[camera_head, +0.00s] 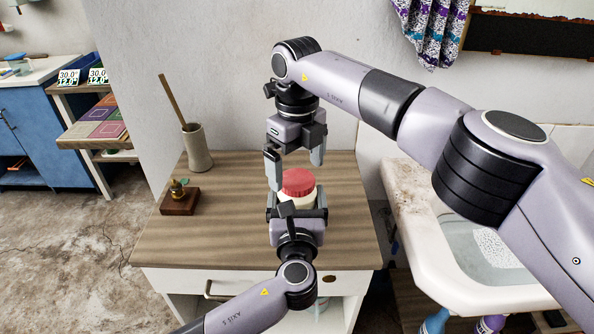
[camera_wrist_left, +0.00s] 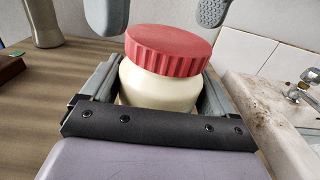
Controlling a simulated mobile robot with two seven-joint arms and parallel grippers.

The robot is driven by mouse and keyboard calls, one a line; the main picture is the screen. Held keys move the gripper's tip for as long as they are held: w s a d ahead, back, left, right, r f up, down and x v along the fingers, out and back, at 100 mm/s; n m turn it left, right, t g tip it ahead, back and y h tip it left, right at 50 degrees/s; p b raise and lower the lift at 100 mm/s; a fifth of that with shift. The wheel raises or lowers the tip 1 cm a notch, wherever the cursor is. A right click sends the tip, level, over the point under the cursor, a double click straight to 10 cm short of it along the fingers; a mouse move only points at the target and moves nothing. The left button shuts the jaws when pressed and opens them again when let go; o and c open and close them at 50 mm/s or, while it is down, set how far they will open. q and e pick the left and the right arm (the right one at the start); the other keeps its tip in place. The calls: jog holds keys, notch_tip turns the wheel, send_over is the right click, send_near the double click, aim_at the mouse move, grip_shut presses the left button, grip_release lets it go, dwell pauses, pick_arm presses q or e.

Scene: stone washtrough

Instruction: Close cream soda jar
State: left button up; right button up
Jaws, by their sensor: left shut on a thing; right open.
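The cream soda jar (camera_head: 297,200) is a cream-white jar that stands on the wooden counter top. Its ribbed red lid (camera_head: 298,181) sits on its mouth; I cannot tell whether it is screwed tight. My left gripper (camera_head: 297,208) is shut around the jar's body from the front. In the left wrist view the jar's body (camera_wrist_left: 158,88) is between the grey fingers, with the red lid (camera_wrist_left: 168,48) above them. My right gripper (camera_head: 296,170) points down above the lid, open, one finger to each side. Its fingertips (camera_wrist_left: 158,14) show behind and above the lid in the left wrist view.
A beige pot (camera_head: 197,148) with a wooden stick stands at the counter's back left. A small wooden block (camera_head: 180,202) with a brass piece is at its left. A white washtrough (camera_head: 420,225) is to the right. The counter top (camera_head: 225,235) is bare around the jar.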

notch_tip(320, 180, up, 6)
jog(key=shift+f, duration=0.25)
pick_arm(q)
jog(key=o, duration=1.8)
jog(key=shift+s, duration=0.1)
jog(key=shift+s, duration=3.5)
